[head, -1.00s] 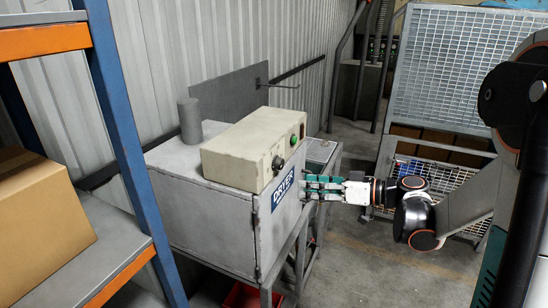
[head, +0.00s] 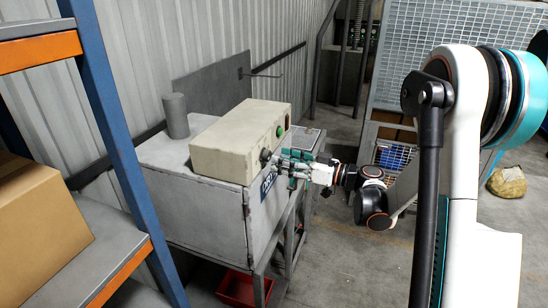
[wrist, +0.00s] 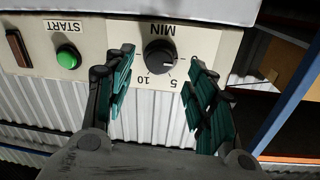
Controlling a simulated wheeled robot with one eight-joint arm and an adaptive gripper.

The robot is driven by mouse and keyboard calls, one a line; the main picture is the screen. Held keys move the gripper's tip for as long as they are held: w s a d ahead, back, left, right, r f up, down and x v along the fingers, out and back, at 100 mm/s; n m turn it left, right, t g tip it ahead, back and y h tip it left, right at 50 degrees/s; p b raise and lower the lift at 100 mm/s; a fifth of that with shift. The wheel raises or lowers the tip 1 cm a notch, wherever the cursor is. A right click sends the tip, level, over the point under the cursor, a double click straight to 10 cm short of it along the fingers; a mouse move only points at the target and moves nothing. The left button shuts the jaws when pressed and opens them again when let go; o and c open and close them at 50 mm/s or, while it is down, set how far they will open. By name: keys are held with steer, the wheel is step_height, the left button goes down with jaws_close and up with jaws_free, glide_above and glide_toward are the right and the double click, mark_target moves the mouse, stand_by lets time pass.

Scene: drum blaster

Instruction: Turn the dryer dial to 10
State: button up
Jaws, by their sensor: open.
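The dryer (head: 200,200) is a grey metal cabinet with a beige control box (head: 232,145) on top. The black dial (wrist: 159,56) sits on the box's front panel and appears upside down in the wrist view, with MIN, 5 and 10 printed around it. A light mark shows on its right side, toward the 5; the exact setting is hard to read. It also shows in the head view (head: 266,154). My gripper (head: 284,161) is open in front of the panel. In the wrist view, its teal-padded fingers (wrist: 160,72) stand on either side of the dial, apart from it.
A green START button (wrist: 68,57) and a brown switch (wrist: 18,48) are left of the dial in the wrist view. A shelf with a cardboard box (head: 38,225) stands at the left. A red bin (head: 243,289) lies below the dryer. Open floor lies at the right.

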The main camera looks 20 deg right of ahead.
mark_target(270, 157)
steer(key=shift+x, duration=1.85)
steer(key=c, duration=1.1)
